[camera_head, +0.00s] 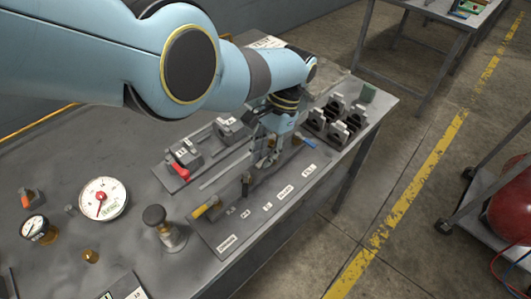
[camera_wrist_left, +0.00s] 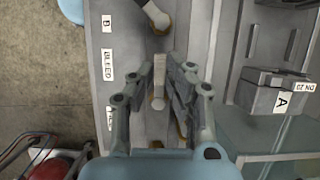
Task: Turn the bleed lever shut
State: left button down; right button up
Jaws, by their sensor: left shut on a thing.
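The bleed lever (camera_wrist_left: 158,88) is a short grey handle beside the label reading BLEED (camera_wrist_left: 107,64) in the left wrist view. My left gripper (camera_wrist_left: 160,72) is shut on it, with one finger along each side. In the head view my left gripper (camera_head: 268,160) points down onto the valve panel (camera_head: 222,232), and it hides most of the bleed lever there. My right gripper is not in view.
Close by on the panel are a dark lever (camera_head: 246,184), a yellow-handled lever (camera_head: 207,207) and a blue-handled one (camera_head: 303,142). Dark blocks (camera_head: 338,118) stand behind. A dial gauge (camera_head: 103,199) and a knob (camera_head: 155,216) stand left.

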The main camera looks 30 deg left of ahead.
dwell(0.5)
pick_arm(q)
jog(key=c, duration=1.3)
grip_release()
jog(key=shift+c, duration=0.2)
jog(key=v, duration=1.2)
